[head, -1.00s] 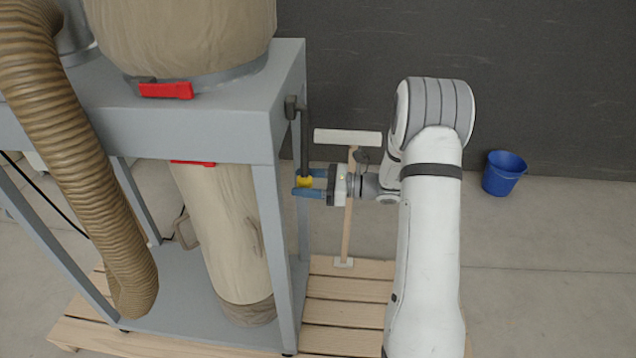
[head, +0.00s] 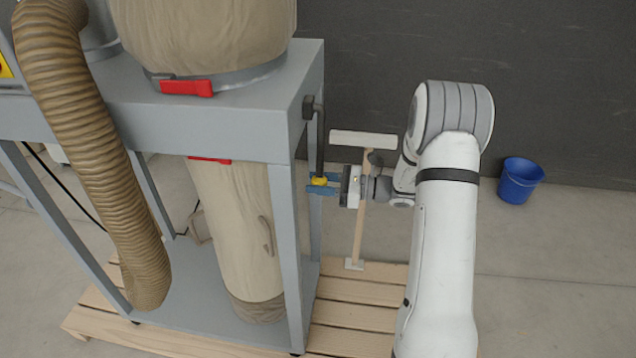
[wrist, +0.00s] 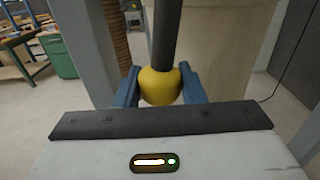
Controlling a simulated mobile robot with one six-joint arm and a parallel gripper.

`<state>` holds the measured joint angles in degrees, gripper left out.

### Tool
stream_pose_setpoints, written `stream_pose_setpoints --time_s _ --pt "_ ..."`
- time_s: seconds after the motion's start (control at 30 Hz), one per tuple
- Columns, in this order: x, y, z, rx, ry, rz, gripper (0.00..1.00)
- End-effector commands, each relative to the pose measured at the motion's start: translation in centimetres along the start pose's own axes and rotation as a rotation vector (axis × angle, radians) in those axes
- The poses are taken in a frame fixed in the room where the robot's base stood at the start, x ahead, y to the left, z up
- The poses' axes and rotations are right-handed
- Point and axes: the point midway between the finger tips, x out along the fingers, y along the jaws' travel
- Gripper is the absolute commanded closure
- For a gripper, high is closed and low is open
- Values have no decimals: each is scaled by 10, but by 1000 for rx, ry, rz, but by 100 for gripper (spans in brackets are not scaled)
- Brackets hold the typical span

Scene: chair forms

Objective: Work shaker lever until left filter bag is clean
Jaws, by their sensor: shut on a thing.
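The shaker lever (head: 319,145) is a dark bar hanging almost upright from a pivot on the right side of the grey frame, with a yellow knob (head: 319,181) at its lower end. My gripper (head: 322,184) reaches it from the right, its blue fingers shut on the knob. In the wrist view the knob (wrist: 160,87) sits between both fingers. A dusty beige upper filter bag (head: 205,35) stands on the frame, clamped by a band with a red latch (head: 187,87). A beige lower bag (head: 240,220) hangs beneath. I cannot tell which is the left bag; the upper bag's top is cut off.
A ribbed tan hose (head: 90,150) runs down the frame's left side. The grey frame (head: 285,250) stands on a wooden pallet (head: 345,315). A blue bucket (head: 520,180) is on clear floor at the right.

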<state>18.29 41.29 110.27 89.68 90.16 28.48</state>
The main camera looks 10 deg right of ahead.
Motion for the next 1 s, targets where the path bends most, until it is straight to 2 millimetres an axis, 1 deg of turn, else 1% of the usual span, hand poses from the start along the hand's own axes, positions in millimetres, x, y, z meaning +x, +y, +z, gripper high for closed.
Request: stream_pose_setpoints --time_s 0.17,0.2,0.27,0.47,0.53,0.8,0.9,1.0 --pt "0 -1 1 -2 -1 -2 75" --pt "0 -1 1 -2 0 -2 61" --pt "0 -1 1 -2 0 -2 57" --pt "-1 0 1 -1 0 -2 57" --pt "-1 3 2 0 0 -2 57" --pt "-1 41 16 0 0 -2 57" --pt "-1 50 19 0 0 -2 57" --pt "-1 54 19 0 0 -2 57"
